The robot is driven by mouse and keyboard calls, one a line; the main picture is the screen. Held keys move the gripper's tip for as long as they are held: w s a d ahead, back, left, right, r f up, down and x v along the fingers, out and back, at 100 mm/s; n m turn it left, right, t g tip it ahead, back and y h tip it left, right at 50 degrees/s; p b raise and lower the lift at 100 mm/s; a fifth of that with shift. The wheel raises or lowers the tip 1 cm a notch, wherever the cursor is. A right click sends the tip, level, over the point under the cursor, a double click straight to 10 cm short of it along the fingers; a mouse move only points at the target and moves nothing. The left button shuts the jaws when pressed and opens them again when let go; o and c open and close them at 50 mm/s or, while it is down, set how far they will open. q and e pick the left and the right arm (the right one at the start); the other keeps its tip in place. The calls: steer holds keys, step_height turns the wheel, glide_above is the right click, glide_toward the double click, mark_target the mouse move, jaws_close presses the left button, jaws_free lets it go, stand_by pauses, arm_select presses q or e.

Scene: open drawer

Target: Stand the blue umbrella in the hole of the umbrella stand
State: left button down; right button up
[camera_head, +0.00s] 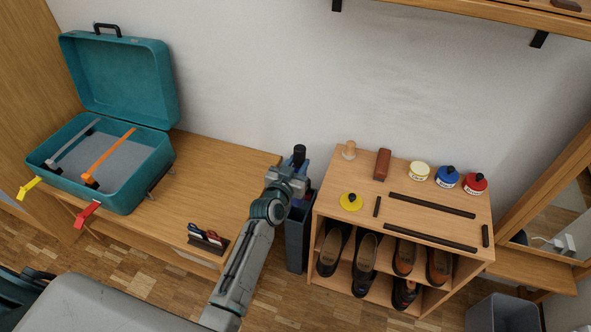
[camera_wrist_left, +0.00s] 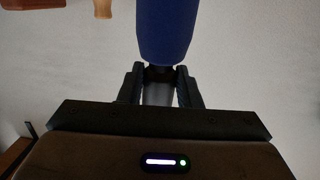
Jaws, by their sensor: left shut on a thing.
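My left gripper (camera_head: 288,180) is shut on the blue umbrella, over the dark grey umbrella stand (camera_head: 296,240) between bench and shoe cabinet. In the left wrist view the fingers (camera_wrist_left: 160,88) close on a narrow part just below the umbrella's blue section (camera_wrist_left: 167,30). In the head view a dark end (camera_head: 299,151) sticks up above the gripper. The gripper and arm cover the stand's top, so I cannot tell whether the umbrella is in the hole. My right gripper is not in view.
The shoe cabinet (camera_head: 355,202) stands close right of the stand, with tins and a brush (camera_head: 382,164) on top and shoes inside. The wooden bench (camera_head: 215,165) on the left bears an open teal suitcase (camera_head: 120,70) and a small dark holder (camera_head: 207,242). The wall is behind.

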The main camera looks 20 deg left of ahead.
arm_select(q)
steer(key=shift+s+r+n+t+y, duration=0.2)
steer(key=shift+s+r+t, duration=0.1)
steer(key=shift+s, duration=0.2)
steer(key=shift+s+r+n+t+y, duration=0.1)
steer(key=shift+s+r+t+y, duration=0.15)
steer(key=shift+s, duration=0.25)
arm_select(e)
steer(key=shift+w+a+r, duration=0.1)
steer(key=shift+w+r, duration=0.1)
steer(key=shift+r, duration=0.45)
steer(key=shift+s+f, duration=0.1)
